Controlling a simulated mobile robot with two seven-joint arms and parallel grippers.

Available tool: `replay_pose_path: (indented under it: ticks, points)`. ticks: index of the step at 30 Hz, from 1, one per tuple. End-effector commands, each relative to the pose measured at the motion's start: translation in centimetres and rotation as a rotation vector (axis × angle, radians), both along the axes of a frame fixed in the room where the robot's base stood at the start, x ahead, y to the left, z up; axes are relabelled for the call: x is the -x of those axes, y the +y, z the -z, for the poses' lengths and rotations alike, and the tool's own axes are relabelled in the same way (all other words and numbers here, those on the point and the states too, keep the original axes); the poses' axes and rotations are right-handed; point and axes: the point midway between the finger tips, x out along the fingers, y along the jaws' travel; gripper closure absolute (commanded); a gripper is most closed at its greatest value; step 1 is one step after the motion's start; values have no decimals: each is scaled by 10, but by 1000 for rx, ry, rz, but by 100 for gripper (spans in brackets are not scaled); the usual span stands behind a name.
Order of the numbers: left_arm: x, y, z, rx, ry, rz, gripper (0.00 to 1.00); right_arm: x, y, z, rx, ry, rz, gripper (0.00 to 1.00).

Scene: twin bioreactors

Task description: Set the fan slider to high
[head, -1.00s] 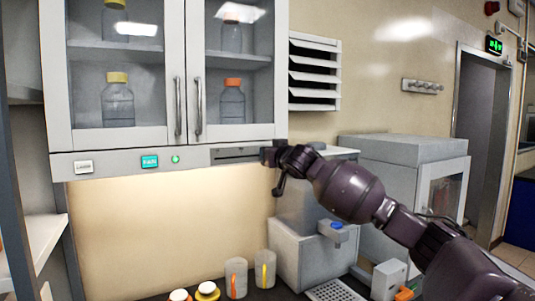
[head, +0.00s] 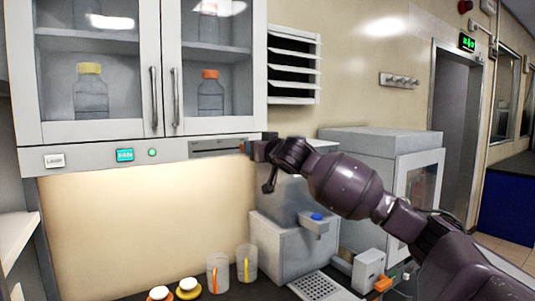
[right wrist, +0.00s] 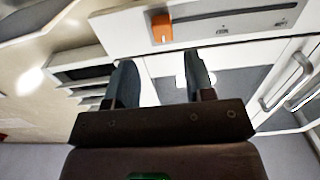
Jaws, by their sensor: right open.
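The fan slider is an orange knob (right wrist: 161,27) on a dark slot (right wrist: 225,26) in the panel under the cabinet. In the right wrist view, which shows the cabinet upside down, the knob sits at the slot's left end. In the head view the slot (head: 218,146) is at the panel's right, and the small orange knob (head: 243,148) shows at its right end, beside my right gripper. My right gripper (head: 256,148) is open and empty. In the wrist view its two fingers (right wrist: 160,80) point at the knob and stay apart from it. My left gripper is not in view.
The panel also carries a white switch (head: 54,160), a teal display (head: 125,155) and a green light (head: 152,152). Glass cabinet doors with bottles stand above. Below are beakers (head: 218,272), a grey machine (head: 285,245) and a drip grid (head: 318,286).

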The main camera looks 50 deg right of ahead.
Motion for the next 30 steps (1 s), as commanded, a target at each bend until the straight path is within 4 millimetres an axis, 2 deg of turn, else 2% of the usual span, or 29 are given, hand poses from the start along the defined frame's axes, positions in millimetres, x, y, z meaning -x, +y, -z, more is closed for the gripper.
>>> replay_pose_path:
  ticks: [6,13,18,30]
  points:
    - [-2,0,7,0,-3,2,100,29,7,2,1,2,0,51]
    - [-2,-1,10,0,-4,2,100,50,11,1,1,2,2,51]
    - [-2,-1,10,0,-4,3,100,56,13,0,1,1,1,51]
    - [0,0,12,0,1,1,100,57,13,0,1,0,1,51]
